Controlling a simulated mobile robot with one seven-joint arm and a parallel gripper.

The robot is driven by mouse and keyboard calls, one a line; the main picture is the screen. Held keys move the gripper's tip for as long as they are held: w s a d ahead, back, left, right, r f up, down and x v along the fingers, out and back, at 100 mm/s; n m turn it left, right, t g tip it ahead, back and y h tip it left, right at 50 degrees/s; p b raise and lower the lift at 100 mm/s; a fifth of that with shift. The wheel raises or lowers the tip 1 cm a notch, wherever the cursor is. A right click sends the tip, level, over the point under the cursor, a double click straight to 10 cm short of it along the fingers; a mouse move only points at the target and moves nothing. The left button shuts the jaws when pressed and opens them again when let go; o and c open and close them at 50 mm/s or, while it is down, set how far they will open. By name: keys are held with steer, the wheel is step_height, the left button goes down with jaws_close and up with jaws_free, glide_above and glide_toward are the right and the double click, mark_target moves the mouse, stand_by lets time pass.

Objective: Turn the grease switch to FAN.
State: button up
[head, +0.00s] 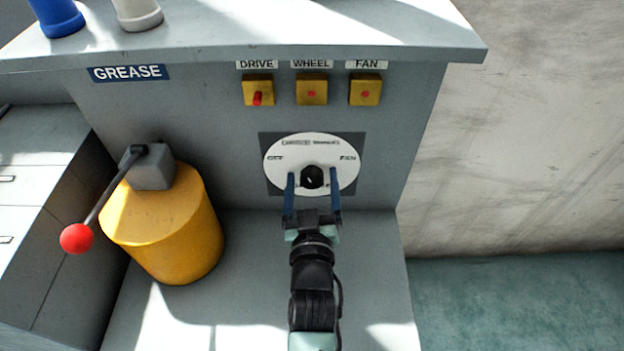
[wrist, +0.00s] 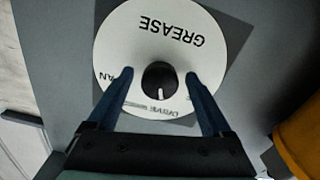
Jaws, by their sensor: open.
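The grease switch is a round white dial (head: 311,152) on a dark square plate, with a black knob (head: 316,177) at its centre. OFF is printed at its left and FAN at its right, with small blurred labels at the top. In the wrist view the dial (wrist: 175,55) appears upside down. The knob (wrist: 159,80) has a white mark pointing towards the DRIVE label. My gripper (head: 313,174) is open, its two blue fingers on either side of the knob. In the wrist view the gripper (wrist: 159,75) shows gaps between fingers and knob.
Yellow DRIVE (head: 258,90), WHEEL (head: 312,90) and FAN (head: 365,90) boxes sit above the dial. A yellow drum (head: 175,235) with a red-knobbed lever (head: 77,238) stands at the left. A grey ledge (head: 250,53) overhangs the panel. The counter right of my arm is clear.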

steer(key=shift+w, duration=0.1)
steer(key=shift+c, duration=0.3)
jaws_close()
steer(key=shift+m, duration=0.4)
steer(key=m+p, duration=0.2)
steer(key=m, duration=0.1)
steer(key=shift+r+m, duration=0.1)
steer(key=shift+m, duration=0.3)
steer(key=m, duration=0.4)
steer(key=shift+a+m+p, duration=0.1)
steer(key=shift+m+p, duration=0.2)
steer(key=shift+p, duration=0.05)
steer(key=m, duration=0.8)
steer(key=shift+m, duration=0.5)
